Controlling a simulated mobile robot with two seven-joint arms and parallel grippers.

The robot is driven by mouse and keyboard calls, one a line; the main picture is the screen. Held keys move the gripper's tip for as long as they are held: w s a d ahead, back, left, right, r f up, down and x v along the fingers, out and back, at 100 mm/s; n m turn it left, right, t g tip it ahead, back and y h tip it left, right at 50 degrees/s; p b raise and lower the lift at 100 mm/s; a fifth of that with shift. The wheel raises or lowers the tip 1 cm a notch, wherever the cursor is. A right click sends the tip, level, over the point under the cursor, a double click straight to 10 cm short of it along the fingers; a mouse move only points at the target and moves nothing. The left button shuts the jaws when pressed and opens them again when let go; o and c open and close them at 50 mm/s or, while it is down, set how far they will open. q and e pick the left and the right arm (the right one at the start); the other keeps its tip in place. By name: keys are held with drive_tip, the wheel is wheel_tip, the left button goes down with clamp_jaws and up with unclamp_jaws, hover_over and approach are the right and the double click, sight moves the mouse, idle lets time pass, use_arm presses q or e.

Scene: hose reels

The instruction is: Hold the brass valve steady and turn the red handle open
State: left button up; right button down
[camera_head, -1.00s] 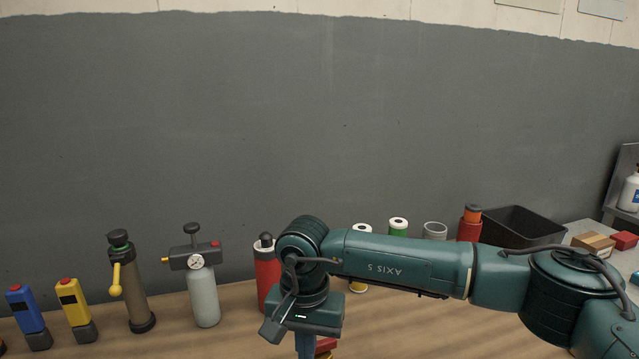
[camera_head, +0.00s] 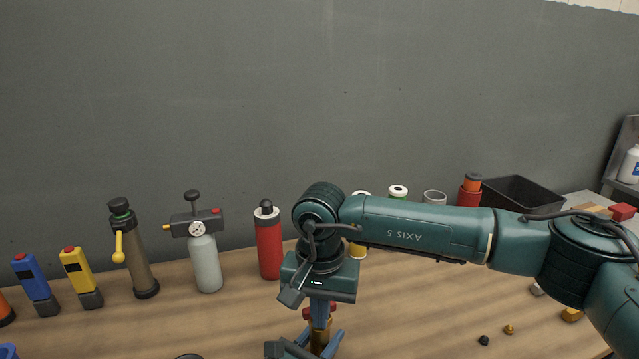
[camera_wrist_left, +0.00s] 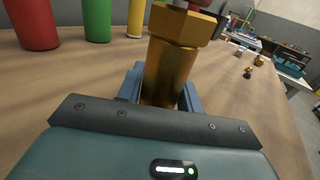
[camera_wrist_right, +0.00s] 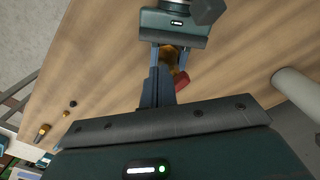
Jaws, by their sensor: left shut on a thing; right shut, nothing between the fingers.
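The brass valve (camera_wrist_left: 170,72) stands upright between the blue fingers of my left gripper (camera_wrist_left: 163,92) in the left wrist view, which is shut on its body. In the head view, the valve (camera_head: 320,337) shows low at the bottom edge, partly covered. My right gripper (camera_head: 320,312) points down over it, fingers shut and empty. The red handle (camera_wrist_right: 181,82) lies right beside the right fingers in the right wrist view; whether they touch it I cannot tell. Parts of the handle (camera_head: 333,309) show on both sides of those fingers in the head view.
A red bottle (camera_head: 268,248), a grey cylinder with gauge (camera_head: 205,262) and a brown nozzle (camera_head: 135,255) stand left of my right arm. A black bin (camera_head: 520,197) is at the back right. Small brass fittings (camera_head: 509,329) lie at the right front. The front left table is fairly clear.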

drive_tip(key=shift+d, duration=0.35)
drive_tip(key=shift+s, duration=0.1)
idle(0.5)
wheel_tip(320, 180, up, 6)
drive_tip(key=shift+s, duration=0.25)
idle(0.4)
wheel_tip(320, 180, down, 6)
drive_tip(key=a+n, duration=0.1)
drive_tip(key=n, duration=0.5)
drive_tip(key=shift+s+a, duration=0.15)
drive_tip(key=shift+s, duration=0.1)
idle(0.4)
